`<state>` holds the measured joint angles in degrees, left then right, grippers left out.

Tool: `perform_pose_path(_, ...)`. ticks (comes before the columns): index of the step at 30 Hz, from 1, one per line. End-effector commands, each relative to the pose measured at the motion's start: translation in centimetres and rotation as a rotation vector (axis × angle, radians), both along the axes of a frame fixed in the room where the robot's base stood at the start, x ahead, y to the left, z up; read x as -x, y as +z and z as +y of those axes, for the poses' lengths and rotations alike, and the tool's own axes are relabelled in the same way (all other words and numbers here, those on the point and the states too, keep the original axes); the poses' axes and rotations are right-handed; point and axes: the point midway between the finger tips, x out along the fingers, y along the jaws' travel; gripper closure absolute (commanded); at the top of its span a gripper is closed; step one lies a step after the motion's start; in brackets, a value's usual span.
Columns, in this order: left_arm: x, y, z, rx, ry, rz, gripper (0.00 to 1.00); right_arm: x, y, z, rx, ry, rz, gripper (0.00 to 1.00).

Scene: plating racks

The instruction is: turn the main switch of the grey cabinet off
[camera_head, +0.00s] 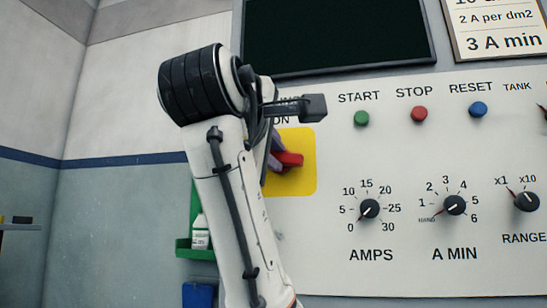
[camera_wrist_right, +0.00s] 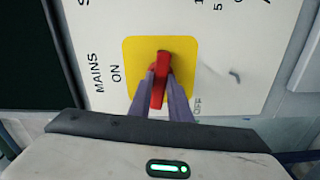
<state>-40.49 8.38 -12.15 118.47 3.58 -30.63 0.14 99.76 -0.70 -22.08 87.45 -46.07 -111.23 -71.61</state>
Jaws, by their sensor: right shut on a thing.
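The main switch has a red handle (camera_head: 290,159) on a yellow plate (camera_head: 305,180) at the left of the light panel. In the head view the handle lies roughly sideways, its red end toward the right. My right gripper (camera_head: 274,150) is shut on it, partly hidden by my arm. In the right wrist view the red handle (camera_wrist_right: 159,80) stands between the two purple fingers of my right gripper (camera_wrist_right: 166,98). There the MAINS ON label is left of the yellow plate (camera_wrist_right: 184,55), and a faint OFF mark is at its lower right. My left gripper is out of view.
The cabinet panel (camera_head: 400,280) carries green (camera_head: 361,118), red (camera_head: 419,113) and blue (camera_head: 478,109) buttons and several black dials below. A dark screen (camera_head: 335,30) is above. A green shelf (camera_head: 196,252) with a white bottle (camera_head: 200,232) is left of my arm.

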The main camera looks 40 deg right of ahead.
Motion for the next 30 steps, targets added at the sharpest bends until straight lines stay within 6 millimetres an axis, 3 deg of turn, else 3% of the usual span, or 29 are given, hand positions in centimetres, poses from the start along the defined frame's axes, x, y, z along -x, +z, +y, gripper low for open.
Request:
perform_pose_path(12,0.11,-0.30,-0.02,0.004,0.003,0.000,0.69,-0.02,-0.01,0.09,0.103,0.002,0.120,1.00)
perform_pose_path(27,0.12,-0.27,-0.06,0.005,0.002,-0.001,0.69,-0.05,-0.02,0.11,0.113,0.003,0.132,1.00)
perform_pose_path(28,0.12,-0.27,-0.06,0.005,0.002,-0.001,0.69,-0.05,-0.02,0.11,0.112,0.003,0.133,0.78)
perform_pose_path(30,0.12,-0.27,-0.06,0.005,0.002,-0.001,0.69,-0.06,-0.03,0.10,0.112,0.002,0.133,0.66)
